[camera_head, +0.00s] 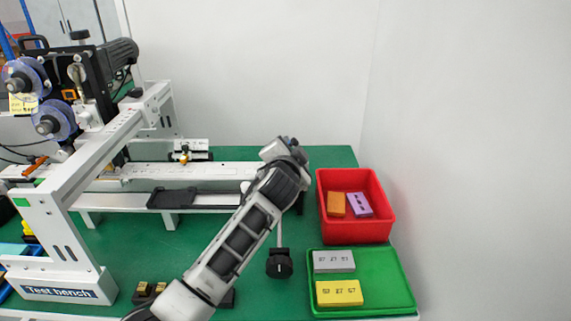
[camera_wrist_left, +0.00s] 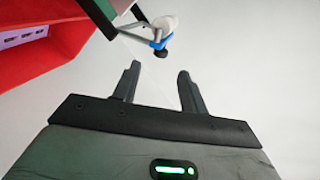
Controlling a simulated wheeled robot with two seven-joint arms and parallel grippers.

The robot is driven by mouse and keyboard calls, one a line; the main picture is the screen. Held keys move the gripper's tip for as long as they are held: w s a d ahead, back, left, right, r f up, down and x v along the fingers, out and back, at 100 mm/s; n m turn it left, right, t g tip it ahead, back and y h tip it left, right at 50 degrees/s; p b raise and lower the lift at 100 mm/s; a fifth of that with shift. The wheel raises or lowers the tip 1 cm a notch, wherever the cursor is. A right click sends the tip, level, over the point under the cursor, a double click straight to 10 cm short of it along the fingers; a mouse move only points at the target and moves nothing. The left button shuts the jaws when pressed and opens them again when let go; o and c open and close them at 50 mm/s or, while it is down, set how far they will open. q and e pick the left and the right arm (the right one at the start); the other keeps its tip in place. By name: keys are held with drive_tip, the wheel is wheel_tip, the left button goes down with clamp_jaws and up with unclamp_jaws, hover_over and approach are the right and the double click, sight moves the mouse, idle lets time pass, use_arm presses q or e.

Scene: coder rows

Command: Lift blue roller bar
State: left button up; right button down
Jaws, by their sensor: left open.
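In the left wrist view a small blue part (camera_wrist_left: 158,44) with a black knob and a pale end shows beyond my fingers; it may be part of the blue roller bar. My left gripper (camera_wrist_left: 159,70) is open, its two dark fingers apart with nothing between them. The blue part lies ahead of the fingertips, apart from them. In the head view my left arm reaches up from the bottom, with the left gripper (camera_head: 294,152) near the right end of the test bench. No blue bar shows clearly there; my arm hides part of the bench end. My right gripper is not in view.
The white test bench (camera_head: 60,205) fills the left. A black knob (camera_head: 279,263) on a thin rod is right of my forearm. A red bin (camera_head: 355,232) holds orange and purple blocks. A green tray (camera_head: 385,275) holds grey and yellow blocks. A wall stands at the right.

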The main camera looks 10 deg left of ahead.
use_arm(q)
drive_tip(key=v, duration=0.9)
drive_tip(key=shift+s, duration=0.35)
drive_tip(key=s+a+f+n+g, duration=0.1)
drive_tip(key=s+a+f+g, duration=0.1)
drive_tip(key=s+f, duration=0.3)
drive_tip(key=s+a+f+n+g, duration=0.2)
drive_tip(key=s+a+f, duration=0.1)
drive_tip(key=s+f, duration=0.2)
drive_tip(key=s+a+f+n+g, duration=0.2)
drive_tip(key=s+a+f, duration=0.1)
drive_tip(key=s+f, duration=0.2)
drive_tip(key=shift+s+a+y, duration=0.2)
drive_tip(key=shift+s+y, duration=0.1)
drive_tip(key=s+a+f+n+g, duration=0.2)
drive_tip(key=s+g, duration=0.1)
drive_tip(key=s, duration=0.6)
drive_tip(key=s+a+f+n+g, duration=0.1)
drive_tip(key=s+a+f+g, duration=0.15)
drive_tip(key=s, duration=0.65)
drive_tip(key=w+d+f+t+h, duration=0.3)
drive_tip(key=w+d+f+t, duration=0.2)
drive_tip(key=f+t, duration=0.1)
drive_tip(key=shift+w+d+f, duration=0.15)
drive_tip(key=shift+d+f, duration=0.15)
drive_tip(key=shift+f, duration=0.25)
